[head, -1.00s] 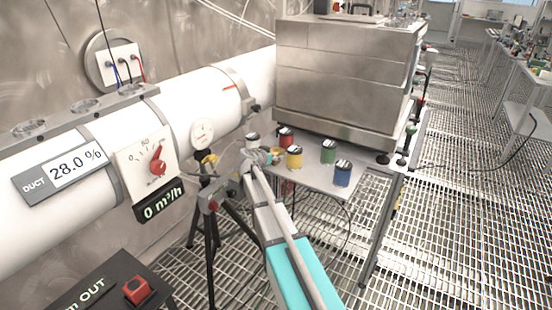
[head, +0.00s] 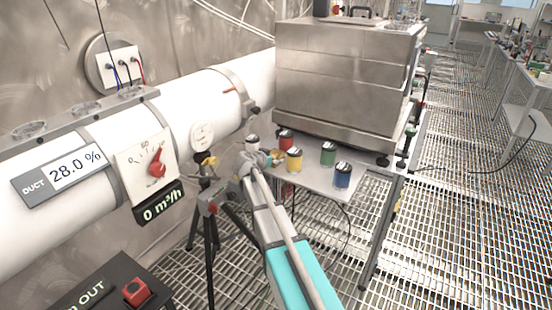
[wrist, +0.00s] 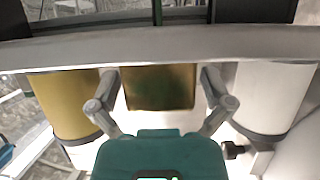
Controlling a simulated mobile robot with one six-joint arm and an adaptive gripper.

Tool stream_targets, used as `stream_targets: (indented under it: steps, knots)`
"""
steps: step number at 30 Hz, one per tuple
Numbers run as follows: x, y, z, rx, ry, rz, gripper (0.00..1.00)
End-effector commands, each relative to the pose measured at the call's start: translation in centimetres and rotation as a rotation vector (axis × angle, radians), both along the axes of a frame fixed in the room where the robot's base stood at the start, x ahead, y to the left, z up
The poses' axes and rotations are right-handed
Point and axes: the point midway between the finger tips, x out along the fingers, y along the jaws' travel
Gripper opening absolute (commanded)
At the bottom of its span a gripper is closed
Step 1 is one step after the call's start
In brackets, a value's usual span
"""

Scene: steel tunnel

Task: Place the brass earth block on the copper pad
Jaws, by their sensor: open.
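In the wrist view a square, dull gold-brown face, which looks like the brass earth block (wrist: 160,90), lies between the two grey fingers of my gripper (wrist: 160,76). A gap shows on each side of it, and my gripper is open. A pale bar crosses the picture along its upper edge. In the head view my gripper (head: 262,158) is at the left end of the small shelf, and a small brassy patch (head: 277,155) shows just right of it. I cannot make out the copper pad as a separate thing.
Red (head: 286,141), yellow (head: 294,159), green (head: 328,154) and blue (head: 343,175) cans stand on the grey shelf (head: 315,178), close to my gripper. A large steel box (head: 345,85) stands behind them. The white duct (head: 190,100) and a black tripod (head: 208,235) are at left.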

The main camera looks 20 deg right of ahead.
Motion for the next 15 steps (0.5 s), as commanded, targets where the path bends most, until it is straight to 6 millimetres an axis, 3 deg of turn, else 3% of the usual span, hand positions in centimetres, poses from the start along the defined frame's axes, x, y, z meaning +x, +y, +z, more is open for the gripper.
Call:
stream_targets:
  steps: [8,15]
  knots:
    - [-0.9,1.1,0.9,0.000,0.000,0.002,1.00]
    - [-3.0,3.7,2.4,-0.001,0.000,0.002,1.00]
